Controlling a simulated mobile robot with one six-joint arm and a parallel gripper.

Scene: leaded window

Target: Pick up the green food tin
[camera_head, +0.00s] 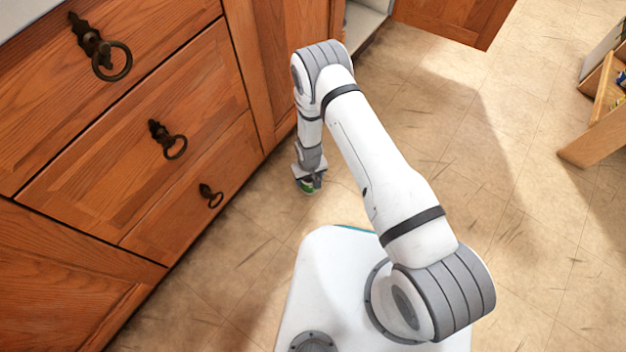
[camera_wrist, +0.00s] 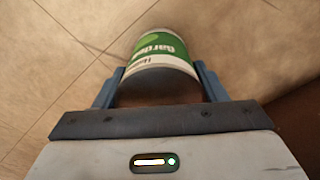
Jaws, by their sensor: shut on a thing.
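The green food tin (camera_wrist: 160,50) has a green and white label with partly readable lettering. In the wrist view it lies between the two blue-grey fingers of my gripper (camera_wrist: 160,85), which are shut on its sides. In the head view my gripper (camera_head: 309,182) points down close to the floor beside the wooden cabinet. Only a small green part of the tin (camera_head: 307,189) shows there, under the gripper. I cannot tell whether the tin touches the floor.
A wooden cabinet (camera_head: 190,160) with drawers and dark ring handles stands to the left. A cabinet opening (camera_head: 362,25) shows at the top. A wooden shelf unit (camera_head: 598,135) stands at the right edge. The tiled floor (camera_head: 480,150) between them is clear.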

